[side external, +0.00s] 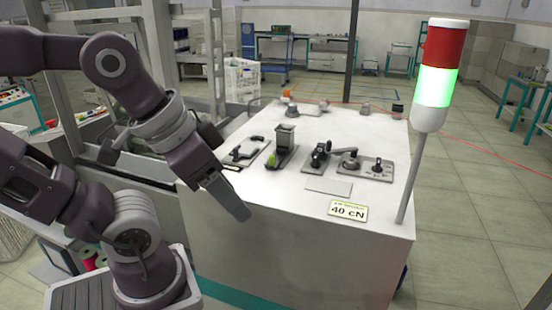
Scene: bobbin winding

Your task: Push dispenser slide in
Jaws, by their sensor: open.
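The dispenser (285,136) looks like a small dark grey hopper on a flat grey base, standing upright toward the back left of the white worktop. A yellow-green piece (271,159) shows at its near end; I cannot tell how far the slide sticks out. My gripper (239,213) is open, tilted down to the right near the worktop's front left edge. It is nearer the camera than the dispenser and apart from it. Its fingers overlap in this view, and no object shows between them.
A grey plate with a dark part (248,150) lies left of the dispenser. A black-and-grey winding device (320,155) and a knob plate (376,168) are to its right. A "40 cN" card (348,210) lies in front. A signal tower (436,75), lit green, stands at the right edge.

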